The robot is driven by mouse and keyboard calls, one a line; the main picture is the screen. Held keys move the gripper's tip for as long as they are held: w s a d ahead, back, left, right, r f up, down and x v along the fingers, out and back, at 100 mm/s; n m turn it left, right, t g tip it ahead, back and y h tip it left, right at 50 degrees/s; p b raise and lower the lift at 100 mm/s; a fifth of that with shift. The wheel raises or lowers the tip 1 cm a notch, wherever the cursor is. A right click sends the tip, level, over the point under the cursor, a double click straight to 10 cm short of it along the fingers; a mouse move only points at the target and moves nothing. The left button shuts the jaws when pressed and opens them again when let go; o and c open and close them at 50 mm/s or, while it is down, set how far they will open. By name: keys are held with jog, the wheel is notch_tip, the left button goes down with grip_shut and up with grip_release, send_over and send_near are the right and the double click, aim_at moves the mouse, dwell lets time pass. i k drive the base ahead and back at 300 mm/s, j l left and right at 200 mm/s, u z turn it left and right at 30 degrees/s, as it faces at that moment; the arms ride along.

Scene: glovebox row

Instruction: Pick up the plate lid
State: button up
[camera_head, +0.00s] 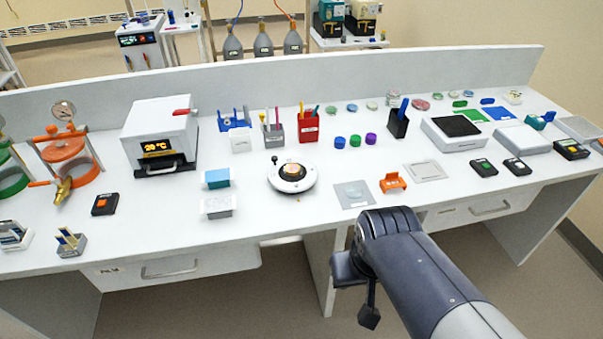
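A pale, flat, translucent square (427,171) with a raised rim lies on the bench right of centre; it looks like the plate lid, though I cannot be sure. A grey flat sheet (352,193) with a small label lies to its left, beyond my arm. An orange holder (393,182) stands between the two. My gripper (358,295) is in front of the bench's front edge, low and to the left of the square, touching nothing that I can see. My arm partly hides it, and its opening is unclear.
A round white device (292,175) stands left of the grey sheet. Black boxes (483,167) sit right of the square. Purple, green and blue caps (355,140) and a black holder (398,124) stand behind. Drawers with handles (170,269) face the front.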

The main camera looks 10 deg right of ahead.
aim_at(352, 192)
jog(key=i+l+u, duration=0.15)
jog(key=l, duration=0.25)
jog(key=i+l+u, duration=0.15)
jog(key=l, duration=0.2)
jog(key=i+l+u, duration=0.15)
jog(key=l, duration=0.25)
jog(key=l+u, duration=0.2)
jog(key=l, duration=0.25)
jog(key=i, duration=0.05)
